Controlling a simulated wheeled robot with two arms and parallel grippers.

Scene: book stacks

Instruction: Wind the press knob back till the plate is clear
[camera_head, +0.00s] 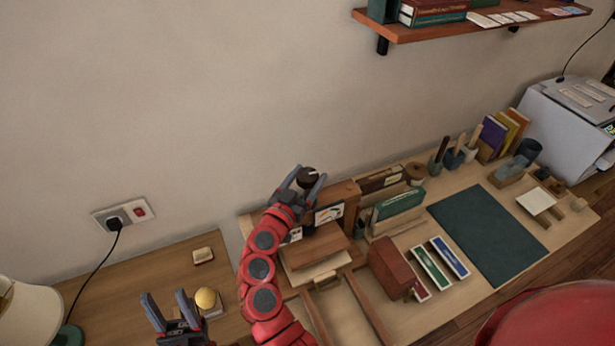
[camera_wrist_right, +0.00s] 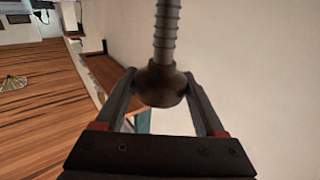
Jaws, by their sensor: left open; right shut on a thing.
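The dark round press knob (camera_head: 308,178) is at the upper end of my red right arm, near the wall. My right gripper (camera_head: 306,180) is shut on it, one finger on each side. In the right wrist view the knob (camera_wrist_right: 160,86) sits between the fingers, with a grey threaded screw (camera_wrist_right: 167,30) running from it. A brown wooden plate (camera_head: 318,247) lies below, over a pale base; my arm partly covers this area. I cannot tell how far apart plate and base are. My left gripper (camera_head: 168,310) is open and empty at the lower left.
A yellow ball-topped piece (camera_head: 206,298) stands just right of my left gripper. Right of the press are a green box (camera_head: 400,203), a red-brown block (camera_head: 390,268) and a dark green mat (camera_head: 488,235). A shelf (camera_head: 470,22) juts from the wall above. A lamp (camera_head: 25,315) stands at left.

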